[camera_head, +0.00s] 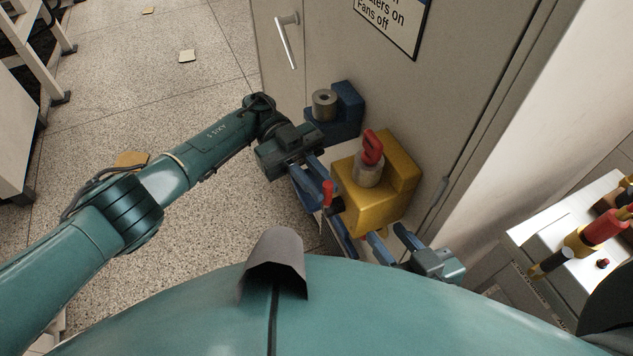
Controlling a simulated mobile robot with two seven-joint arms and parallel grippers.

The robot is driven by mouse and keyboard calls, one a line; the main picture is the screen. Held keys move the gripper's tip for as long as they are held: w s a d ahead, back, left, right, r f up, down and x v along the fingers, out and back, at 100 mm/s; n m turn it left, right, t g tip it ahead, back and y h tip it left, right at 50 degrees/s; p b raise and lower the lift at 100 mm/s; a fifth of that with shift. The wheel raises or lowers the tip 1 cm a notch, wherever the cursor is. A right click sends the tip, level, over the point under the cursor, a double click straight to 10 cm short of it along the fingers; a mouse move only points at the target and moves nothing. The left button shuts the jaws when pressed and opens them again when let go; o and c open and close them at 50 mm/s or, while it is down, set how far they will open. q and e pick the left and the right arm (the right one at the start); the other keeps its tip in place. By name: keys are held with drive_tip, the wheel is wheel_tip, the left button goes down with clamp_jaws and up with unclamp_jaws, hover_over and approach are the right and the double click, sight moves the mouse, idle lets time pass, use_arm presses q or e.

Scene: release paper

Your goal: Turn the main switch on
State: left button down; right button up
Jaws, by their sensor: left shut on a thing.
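A yellow switch box (398,165) is mounted on the grey cabinet door. A red key (372,148) stands in its grey cylinder (368,173). A blue box (347,112) with a bare grey cylinder (324,103) is up and left of it. I cannot tell from labels which is the main switch. My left gripper (332,200) is beside the yellow box's left side, shut on a small red-topped key (327,192); its lower part is partly hidden. My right gripper (395,243) is below the yellow box, its blue fingers apart, with nothing seen between them.
A white-topped stand (530,232) with red and yellow items is at the right. The speckled floor (140,75) at the left is mostly clear.

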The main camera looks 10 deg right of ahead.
use_arm(q)
drive_tip(key=shift+w, duration=0.1)
idle(0.4)
drive_tip(key=c, duration=1.7)
unclamp_jaws()
